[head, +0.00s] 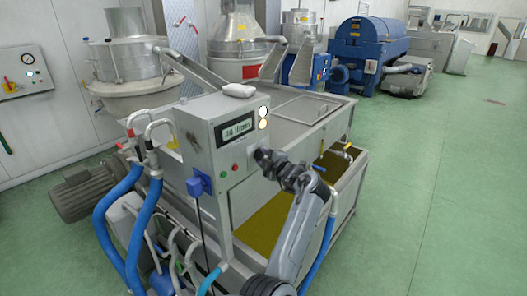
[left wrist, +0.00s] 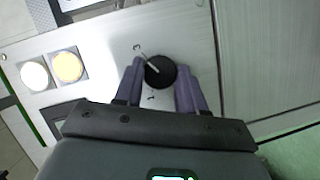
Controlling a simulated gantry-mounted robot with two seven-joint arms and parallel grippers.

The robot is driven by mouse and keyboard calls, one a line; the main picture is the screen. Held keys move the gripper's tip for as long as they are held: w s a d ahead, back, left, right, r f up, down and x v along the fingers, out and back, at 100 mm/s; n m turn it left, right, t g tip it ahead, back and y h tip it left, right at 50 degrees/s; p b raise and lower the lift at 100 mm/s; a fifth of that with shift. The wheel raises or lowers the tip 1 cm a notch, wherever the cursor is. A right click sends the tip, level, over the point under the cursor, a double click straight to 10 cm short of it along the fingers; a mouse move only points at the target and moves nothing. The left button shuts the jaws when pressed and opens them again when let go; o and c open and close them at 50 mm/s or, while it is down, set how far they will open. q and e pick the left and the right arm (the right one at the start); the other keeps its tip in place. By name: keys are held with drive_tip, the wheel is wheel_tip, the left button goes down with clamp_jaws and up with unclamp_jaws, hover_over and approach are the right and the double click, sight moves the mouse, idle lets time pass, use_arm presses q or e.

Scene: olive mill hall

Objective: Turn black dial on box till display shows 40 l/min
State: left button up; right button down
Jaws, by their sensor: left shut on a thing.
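The grey metal box (head: 205,125) stands upright on the machine, with its front panel facing right. Its display (head: 237,130) shows dark text that looks like 40 l/min, though the digits are small. The black dial (left wrist: 160,72) has a white pointer line directed up and left in the left wrist view. My left gripper (head: 262,157) is at the panel's right part and hides the dial in the head view. In the left wrist view its purple-grey fingers (left wrist: 160,85) are shut on the dial from both sides. My right gripper is in neither view.
A white lamp (head: 263,111) and an amber lamp (head: 263,124) sit above my left gripper. A red button (head: 235,167) and a blue socket (head: 196,186) are on the panel. A white cloth-like item (head: 239,90) lies on the box. Blue hoses (head: 122,190) run at left; green floor is clear at right.

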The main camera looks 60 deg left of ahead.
use_arm(q)
drive_tip(key=shift+r+m+p, duration=0.1)
drive_tip(key=shift+m+p, duration=0.2)
idle(0.4)
drive_tip(key=o, duration=1.1)
drive_tip(key=shift+c, duration=0.2)
drive_tip(key=d+r, duration=0.1)
drive_tip(key=d, duration=0.9)
drive_tip(key=shift+s+d+r, duration=0.15)
drive_tip(key=shift+d+r, duration=0.2)
